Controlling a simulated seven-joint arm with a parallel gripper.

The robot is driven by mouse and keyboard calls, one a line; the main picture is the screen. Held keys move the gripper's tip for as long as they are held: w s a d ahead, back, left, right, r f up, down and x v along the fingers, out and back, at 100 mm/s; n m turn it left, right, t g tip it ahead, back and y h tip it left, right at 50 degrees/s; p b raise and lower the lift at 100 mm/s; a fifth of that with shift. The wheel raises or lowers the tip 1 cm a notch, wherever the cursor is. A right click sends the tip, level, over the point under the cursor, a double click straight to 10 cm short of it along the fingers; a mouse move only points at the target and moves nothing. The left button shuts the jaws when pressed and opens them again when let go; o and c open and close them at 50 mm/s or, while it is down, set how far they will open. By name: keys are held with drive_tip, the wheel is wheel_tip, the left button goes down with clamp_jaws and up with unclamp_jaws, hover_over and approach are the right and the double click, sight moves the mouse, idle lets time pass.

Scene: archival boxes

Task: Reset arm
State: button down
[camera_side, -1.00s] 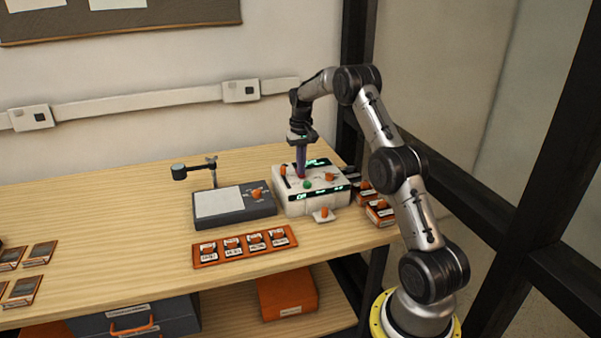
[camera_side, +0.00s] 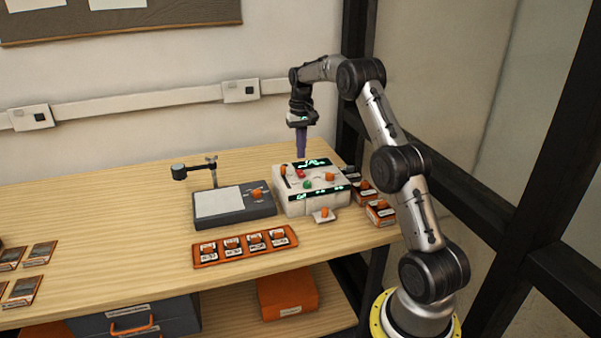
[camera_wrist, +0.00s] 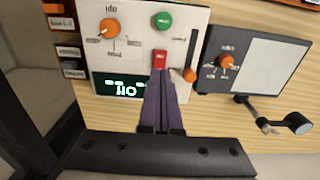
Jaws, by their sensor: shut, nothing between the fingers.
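My gripper (camera_side: 301,155) hangs above the back of the white control box, pointing down, with its purple fingers shut and empty. In the wrist view my gripper's fingertips (camera_wrist: 160,76) lie in line with the red button. The white control box (camera_side: 292,206) stands on the table. It carries a red button (camera_side: 300,174), a green button (camera_side: 307,184), orange knobs and lit green displays. In the wrist view the red button (camera_wrist: 160,58), the green button (camera_wrist: 163,20) and an orange knob (camera_wrist: 110,29) show clearly.
A grey device (camera_side: 262,211) with a pale panel and a small post arm (camera_side: 180,173) stands left of the box. An orange tray (camera_side: 205,263) with several small pieces lies in front. Orange-and-black boxes (camera_side: 380,212) sit to the right. The left middle of the table is clear.

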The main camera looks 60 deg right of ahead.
drive_tip(key=shift+r, duration=0.55)
drive_tip(key=shift+a, duration=0.1)
